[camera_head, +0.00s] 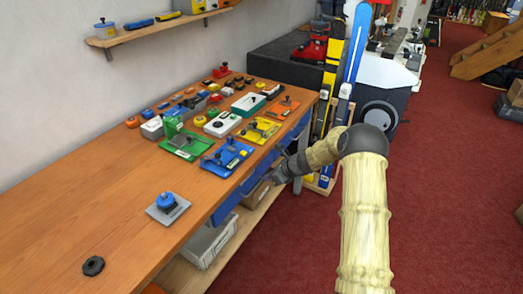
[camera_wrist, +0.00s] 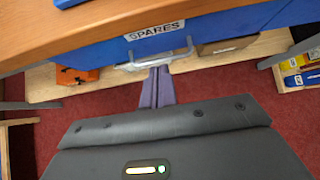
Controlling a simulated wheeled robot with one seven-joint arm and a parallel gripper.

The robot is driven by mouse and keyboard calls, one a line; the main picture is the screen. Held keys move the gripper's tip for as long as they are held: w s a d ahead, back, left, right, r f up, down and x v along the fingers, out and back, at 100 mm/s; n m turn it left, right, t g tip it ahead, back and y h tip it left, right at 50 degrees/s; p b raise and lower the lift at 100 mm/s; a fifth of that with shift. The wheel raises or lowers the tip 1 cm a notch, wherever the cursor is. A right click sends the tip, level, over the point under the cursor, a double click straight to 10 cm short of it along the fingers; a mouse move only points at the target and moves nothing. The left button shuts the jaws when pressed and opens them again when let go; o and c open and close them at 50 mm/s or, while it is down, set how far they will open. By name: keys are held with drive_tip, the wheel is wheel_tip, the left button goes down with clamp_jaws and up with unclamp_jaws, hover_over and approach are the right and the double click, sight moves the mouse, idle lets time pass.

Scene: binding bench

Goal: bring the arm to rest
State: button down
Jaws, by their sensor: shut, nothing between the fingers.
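My arm reaches out from the lower right in the head view, over the red floor, and bends at a dark elbow. My gripper (camera_head: 280,176) is beside the front edge of the wooden bench (camera_head: 110,190), below its top. In the wrist view my gripper (camera_wrist: 158,72) is shut and empty, its two fingers together. The fingers point toward the lower shelf (camera_wrist: 205,62) under the bench, below a blue drawer front (camera_wrist: 225,28) labelled SPARES. I cannot tell whether the fingertips touch anything.
Yellow and blue skis (camera_head: 350,55) stand in a rack just beyond my arm. Several coloured fixtures and plates crowd the bench's far half. A grey plate with a blue knob (camera_head: 167,205) and a black nut (camera_head: 93,265) lie nearer. Red floor (camera_head: 450,190) to the right is clear.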

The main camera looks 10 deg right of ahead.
drive_tip(key=s+d+r+n+g+h+p, duration=0.1)
drive_tip(key=s+r+n+h+p, duration=0.1)
drive_tip(key=s+r+n, duration=0.5)
drive_tip(key=s+d+r+n+g+h+p, duration=0.1)
drive_tip(key=s+r+n, duration=0.7)
drive_tip(key=s, duration=0.9)
drive_tip(key=s+d+r+n+g+h+p, duration=0.1)
drive_tip(key=s+r+n+h+p, duration=0.3)
drive_tip(key=s+r+n, duration=0.4)
drive_tip(key=s+d+n, duration=0.1)
drive_tip(key=s+n, duration=0.1)
drive_tip(key=s, duration=0.2)
drive_tip(key=shift+r+n+p, duration=0.15)
drive_tip(key=shift+n+p, duration=0.15)
drive_tip(key=shift+p, duration=0.1)
drive_tip(key=shift+a, duration=0.1)
